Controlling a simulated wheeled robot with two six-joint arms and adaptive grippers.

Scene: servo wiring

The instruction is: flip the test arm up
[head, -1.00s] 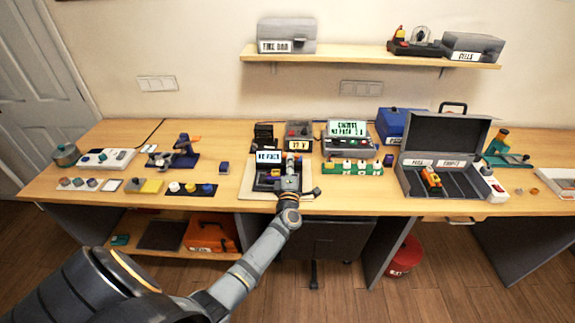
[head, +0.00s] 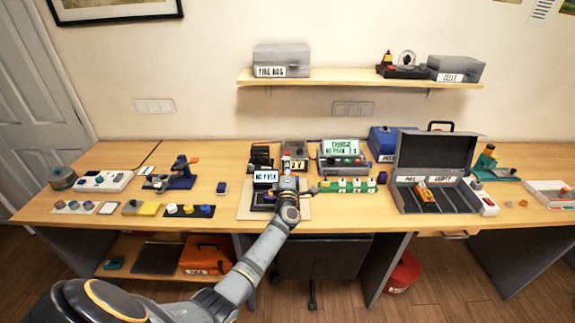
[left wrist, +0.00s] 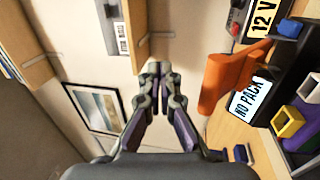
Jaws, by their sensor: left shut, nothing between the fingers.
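The test rig with a small screen reading NO PACK (head: 265,177) stands on a pale mat (head: 246,205) at the middle of the bench. The rig's screen also shows at the right of the left wrist view (left wrist: 249,98). An orange arm-like part, probably the test arm (left wrist: 222,80), stands beside it there. My left gripper (head: 289,183) is over the right side of the rig and hides part of it. In the left wrist view its fingers (left wrist: 158,68) are shut with nothing between them, left of the orange part and seemingly apart from it. My right gripper is not in view.
Behind the rig is a grey 12 V unit (head: 296,155). A green strip with several white pieces (head: 346,186) lies to the right, before a tester with a green screen (head: 341,147). An open grey case (head: 435,160) stands further right. Bench space left of the mat is partly clear.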

